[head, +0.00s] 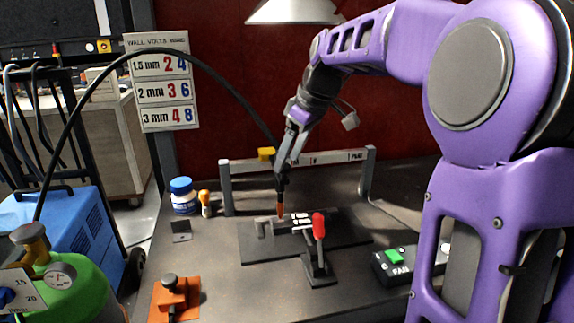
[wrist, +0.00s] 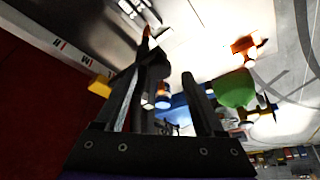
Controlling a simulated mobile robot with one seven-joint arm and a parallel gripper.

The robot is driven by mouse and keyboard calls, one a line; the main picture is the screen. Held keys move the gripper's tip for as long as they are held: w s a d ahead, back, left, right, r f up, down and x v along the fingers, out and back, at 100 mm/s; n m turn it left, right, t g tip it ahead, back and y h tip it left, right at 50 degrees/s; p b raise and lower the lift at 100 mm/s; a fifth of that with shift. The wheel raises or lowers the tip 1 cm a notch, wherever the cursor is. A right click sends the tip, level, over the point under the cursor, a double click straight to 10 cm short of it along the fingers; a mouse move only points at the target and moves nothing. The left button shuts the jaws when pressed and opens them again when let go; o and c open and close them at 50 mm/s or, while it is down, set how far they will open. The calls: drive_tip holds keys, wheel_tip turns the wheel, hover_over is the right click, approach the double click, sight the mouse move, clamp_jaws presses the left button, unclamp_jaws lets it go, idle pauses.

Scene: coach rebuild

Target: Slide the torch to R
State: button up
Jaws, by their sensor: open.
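The torch (head: 281,190), dark with an orange tip, points down over the dark plate on the bench, with the black hose leading to it. In the wrist view the torch (wrist: 153,66) shows at the fingertips, nearer the left finger; contact cannot be told. My gripper (head: 285,163) is open, pointing down just above the torch beside the yellow block (head: 266,154) at the rail's left part. The fingers also show apart in the wrist view (wrist: 161,76). The pale rail (head: 335,157) crosses behind on two posts; its marks are too small to read for certain.
A clamp with a red handle (head: 319,227) stands in front of the plate (head: 345,236). The black hose (head: 210,76) arches in from the left.

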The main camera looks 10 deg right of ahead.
drive_tip(key=shift+x, duration=0.85)
drive_tip(key=shift+c, duration=0.3)
clamp_jaws()
drive_tip(key=shift+d, duration=0.1)
idle(0.5)
